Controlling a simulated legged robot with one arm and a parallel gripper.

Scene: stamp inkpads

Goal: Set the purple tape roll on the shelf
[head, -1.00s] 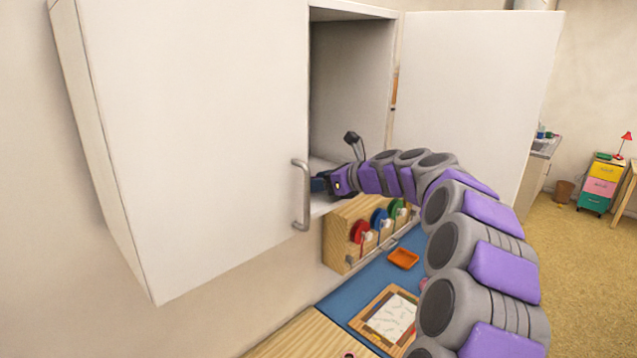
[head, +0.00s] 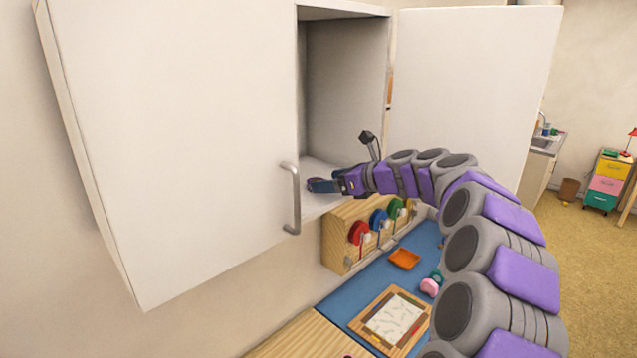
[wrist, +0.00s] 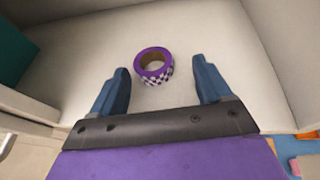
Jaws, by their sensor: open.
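The purple tape roll (wrist: 165,72) lies flat on the white cabinet shelf (wrist: 215,45) in the wrist view. It has a brown core and a checkered purple and white side. My gripper (wrist: 165,82) is open, with one blue finger on each side, apart from the roll, which sits between and a little beyond the fingertips. In the head view my gripper (head: 322,186) is at the cabinet opening just above the shelf (head: 318,204). The roll cannot be made out clearly there.
The left cabinet door (head: 175,140) is closed and the right door (head: 470,90) stands open beside my arm. Below are a wooden dispenser (head: 338,240) with coloured reels, an orange tray (head: 404,259) and a blue mat (head: 345,298). A teal thing (wrist: 15,50) stands at the shelf's left.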

